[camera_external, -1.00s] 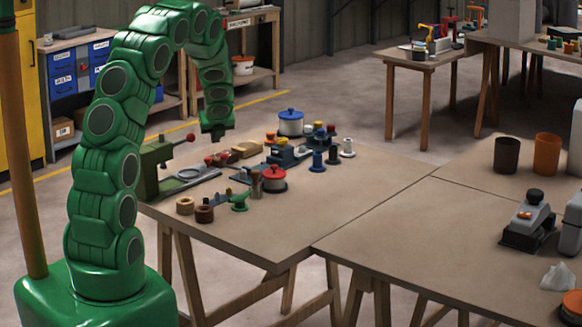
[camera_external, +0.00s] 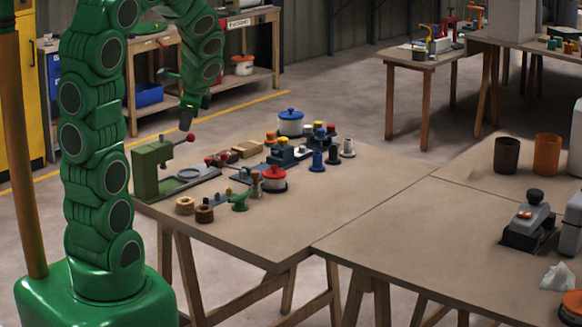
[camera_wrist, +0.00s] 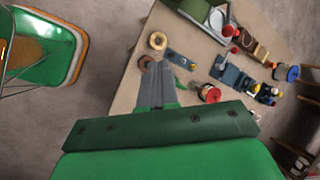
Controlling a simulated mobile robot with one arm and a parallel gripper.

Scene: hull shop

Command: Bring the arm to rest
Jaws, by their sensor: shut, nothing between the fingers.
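My green arm rises from its base at the left of the external view and bends over at the top. My gripper (camera_external: 187,118) hangs down at its end, above the back left part of the near table (camera_external: 330,225). It is shut and empty, and apart from everything on the table. In the wrist view the gripper's grey fingers (camera_wrist: 156,85) lie together, with the table edge and a brown ring (camera_wrist: 146,62) beyond their tips.
A green press (camera_external: 152,168) stands on the table just below and left of my gripper. A red-lidded pot (camera_external: 274,180), a blue-lidded pot (camera_external: 290,122) and several small parts crowd the table's back. The table's front half is clear. Stacked chairs (camera_wrist: 45,48) show in the wrist view.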

